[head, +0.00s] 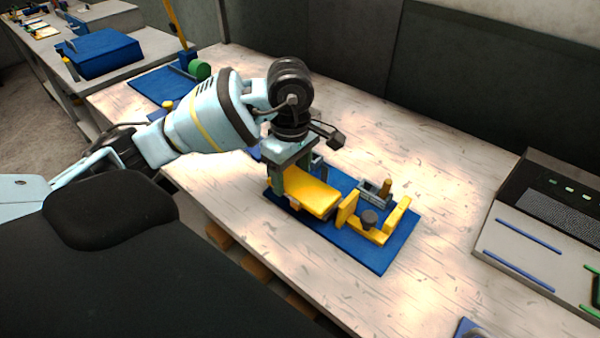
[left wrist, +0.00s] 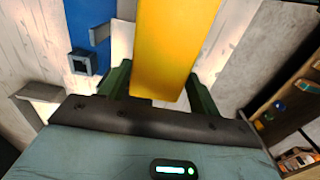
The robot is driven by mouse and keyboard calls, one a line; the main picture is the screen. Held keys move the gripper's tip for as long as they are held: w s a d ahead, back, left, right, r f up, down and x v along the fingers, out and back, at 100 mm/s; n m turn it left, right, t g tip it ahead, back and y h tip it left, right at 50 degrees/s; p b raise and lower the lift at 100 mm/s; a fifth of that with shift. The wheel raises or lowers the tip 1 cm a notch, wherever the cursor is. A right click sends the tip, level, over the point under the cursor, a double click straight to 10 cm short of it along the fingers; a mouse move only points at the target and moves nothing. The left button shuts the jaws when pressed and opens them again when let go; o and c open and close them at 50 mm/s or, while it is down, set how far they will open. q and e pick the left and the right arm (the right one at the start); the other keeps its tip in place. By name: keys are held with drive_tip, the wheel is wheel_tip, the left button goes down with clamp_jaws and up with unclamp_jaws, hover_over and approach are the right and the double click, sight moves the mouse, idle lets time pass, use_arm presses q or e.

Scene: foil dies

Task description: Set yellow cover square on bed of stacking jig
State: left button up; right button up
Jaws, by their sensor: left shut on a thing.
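The yellow cover (head: 313,191) is a flat rectangular plate over the left part of a blue base board (head: 382,257) on the workbench. My left gripper (head: 296,178) reaches down from above and is shut on the cover's left end. In the left wrist view, the cover (left wrist: 172,45) runs away between my two dark green fingers (left wrist: 160,92). The stacking jig seems to be on the blue board, with yellow upright pieces (head: 346,209) just right of the cover. The bed under the cover is mostly hidden, and I cannot tell whether the cover touches it. My right gripper is not in view.
A dark grey knob (head: 369,219) and a small grey block with a brown peg (head: 386,187) stand on the board's right part. A grey console (head: 540,235) is at the right. A green cylinder (head: 200,69) stands behind my arm. The bench (head: 420,150) behind the board is clear.

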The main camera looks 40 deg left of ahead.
sight(301, 173)
use_arm(q)
drive_tip(key=shift+w+a+f, duration=0.1)
drive_tip(key=shift+w+a, duration=0.05)
drive_tip(key=shift+w, duration=0.6)
drive_tip(key=shift+w+a+f, duration=0.1)
drive_tip(key=shift+w, duration=0.6)
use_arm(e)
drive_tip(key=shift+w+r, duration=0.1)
use_arm(q)
drive_tip(key=shift+w, duration=0.1)
drive_tip(key=shift+w, duration=0.25)
wheel_tip(301, 173, down, 3)
drive_tip(key=shift+f, duration=0.25)
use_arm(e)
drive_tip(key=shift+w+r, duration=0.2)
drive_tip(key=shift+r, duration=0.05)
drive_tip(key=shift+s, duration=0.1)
use_arm(q)
drive_tip(key=shift+f, duration=0.2)
drive_tip(key=o, duration=1.1)
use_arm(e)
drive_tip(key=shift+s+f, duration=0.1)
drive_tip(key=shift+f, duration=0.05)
